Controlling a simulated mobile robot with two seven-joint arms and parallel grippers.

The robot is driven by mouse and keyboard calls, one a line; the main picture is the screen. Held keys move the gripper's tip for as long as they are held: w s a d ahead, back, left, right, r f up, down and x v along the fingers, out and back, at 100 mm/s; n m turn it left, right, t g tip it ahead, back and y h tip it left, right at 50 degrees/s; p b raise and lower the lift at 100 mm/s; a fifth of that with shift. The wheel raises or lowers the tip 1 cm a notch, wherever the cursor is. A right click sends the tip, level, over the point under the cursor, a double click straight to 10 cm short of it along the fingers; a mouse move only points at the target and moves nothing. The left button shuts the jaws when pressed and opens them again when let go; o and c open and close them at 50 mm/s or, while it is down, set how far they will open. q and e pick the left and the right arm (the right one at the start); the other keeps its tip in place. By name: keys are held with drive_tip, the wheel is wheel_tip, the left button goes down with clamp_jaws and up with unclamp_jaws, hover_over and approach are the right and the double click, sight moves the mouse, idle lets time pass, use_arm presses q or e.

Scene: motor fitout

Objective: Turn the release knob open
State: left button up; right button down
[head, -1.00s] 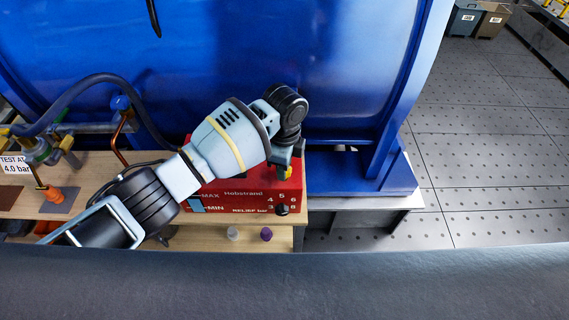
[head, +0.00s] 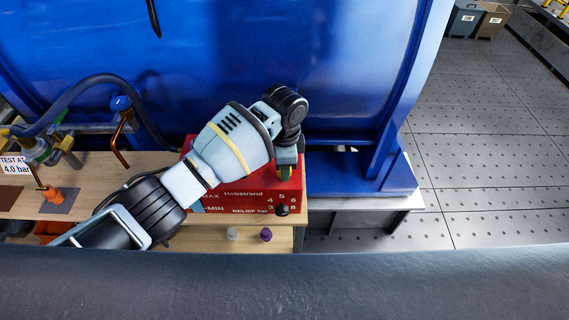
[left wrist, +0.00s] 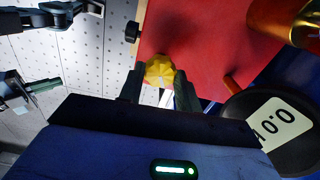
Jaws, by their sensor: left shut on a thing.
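The yellow release knob (left wrist: 160,72) sits on the red box (left wrist: 200,35) in the left wrist view. My left gripper (left wrist: 159,86) is shut on it, one dark finger on each side. In the head view my left gripper (head: 286,166) reaches the right part of the red box (head: 245,192) from above, and the knob shows only as a small yellow-green patch (head: 286,173), mostly hidden. In the left wrist view two dark fingers at the left edge, apart from each other, look like my right gripper (left wrist: 58,48), open and empty.
A black relief knob (head: 282,210) is on the box's front. A grey cap and a purple cap (head: 266,234) stand on the ledge below. The blue tank (head: 230,60) rises behind. Pipes and an orange fitting (head: 54,193) are at the left.

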use_arm(q)
drive_tip(key=shift+w+r, duration=0.1)
drive_tip(key=o, duration=1)
drive_tip(key=shift+c, duration=0.2)
wheel_tip(320, 180, up, 8)
drive_tip(key=shift+f, duration=0.15)
